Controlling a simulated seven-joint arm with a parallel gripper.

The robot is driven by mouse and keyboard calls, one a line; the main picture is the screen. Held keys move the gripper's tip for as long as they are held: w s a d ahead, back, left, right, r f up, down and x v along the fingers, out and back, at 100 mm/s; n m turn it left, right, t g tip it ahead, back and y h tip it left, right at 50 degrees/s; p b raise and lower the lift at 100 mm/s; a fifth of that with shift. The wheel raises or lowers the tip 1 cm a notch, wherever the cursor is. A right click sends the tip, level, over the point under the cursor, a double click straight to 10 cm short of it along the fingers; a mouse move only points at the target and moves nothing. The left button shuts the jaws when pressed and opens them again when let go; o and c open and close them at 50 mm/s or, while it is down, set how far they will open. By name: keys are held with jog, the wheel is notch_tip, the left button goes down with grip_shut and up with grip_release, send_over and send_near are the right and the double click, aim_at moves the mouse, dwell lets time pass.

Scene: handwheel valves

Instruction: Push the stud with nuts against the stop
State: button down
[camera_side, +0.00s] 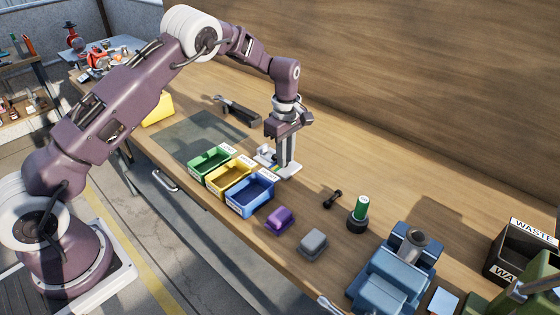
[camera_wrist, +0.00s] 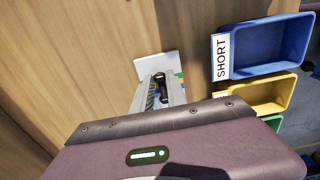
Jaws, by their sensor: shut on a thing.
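My gripper (camera_side: 285,168) points down over a pale gauge plate (camera_side: 290,174) with a coloured strip, beside the bins. In the wrist view the fingers (camera_wrist: 161,90) are closed around a dark stud with nuts (camera_wrist: 160,78), and the pale plate (camera_wrist: 151,64) shows behind them. The fingers hide most of the held stud, and the side view hides it too. I cannot tell whether the stud touches the stop. Another dark piece (camera_side: 332,198), thick at both ends, lies on the bench to the right.
Green (camera_side: 211,161), yellow (camera_side: 230,177) and blue (camera_side: 251,194) bins stand close in front of the plate. A purple block (camera_side: 280,219), grey block (camera_side: 313,242), green cylinder (camera_side: 361,208) and blue vise (camera_side: 392,280) are to the right. The bench behind the plate is clear.

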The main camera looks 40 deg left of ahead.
jog(key=shift+a, duration=0.55)
dwell(0.6)
jog(key=c, duration=1.5)
grip_release()
jog(key=shift+r, duration=3.5)
